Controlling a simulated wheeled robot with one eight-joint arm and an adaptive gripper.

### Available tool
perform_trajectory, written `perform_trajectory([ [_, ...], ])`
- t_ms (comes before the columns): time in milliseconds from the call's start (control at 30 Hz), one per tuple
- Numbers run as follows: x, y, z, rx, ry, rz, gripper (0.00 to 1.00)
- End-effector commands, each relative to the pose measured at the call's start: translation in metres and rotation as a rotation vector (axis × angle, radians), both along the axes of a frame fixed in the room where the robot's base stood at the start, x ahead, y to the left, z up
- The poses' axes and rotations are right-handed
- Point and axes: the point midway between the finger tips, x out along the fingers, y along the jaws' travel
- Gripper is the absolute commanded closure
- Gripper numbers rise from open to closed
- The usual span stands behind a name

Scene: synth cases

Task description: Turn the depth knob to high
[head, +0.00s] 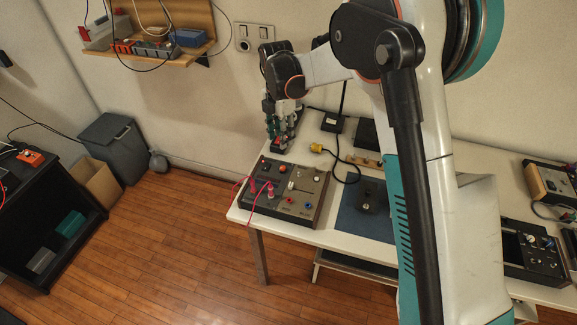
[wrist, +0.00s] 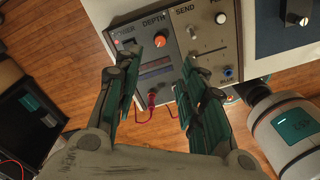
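A dark control panel (head: 301,209) sits on the near left corner of the white table; it also shows in the wrist view (wrist: 210,48). There, the word DEPTH is printed on it, with a round orange control (wrist: 159,40) just below. I cannot read this control's setting, nor tell surely that it is the depth knob. My gripper (wrist: 160,66) is open and empty, its two fingers apart in front of the panel. In the head view my gripper (head: 280,134) hangs behind the panel's far edge.
A pale knob (wrist: 221,18), a grey knob (wrist: 191,31) and a blue socket (wrist: 228,71) are on the panel. Red plugs with leads (head: 271,191) stand in its left part.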

Motion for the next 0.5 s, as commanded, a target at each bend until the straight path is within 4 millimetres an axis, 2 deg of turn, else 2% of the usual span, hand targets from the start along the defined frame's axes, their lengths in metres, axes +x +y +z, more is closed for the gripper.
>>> perform_trajectory([
  [167,0.0,0.0,-0.02,-0.001,0.001,0.001,0.62],
  [500,-0.002,-0.002,-0.087,0.0,0.0,-0.001,0.62],
])
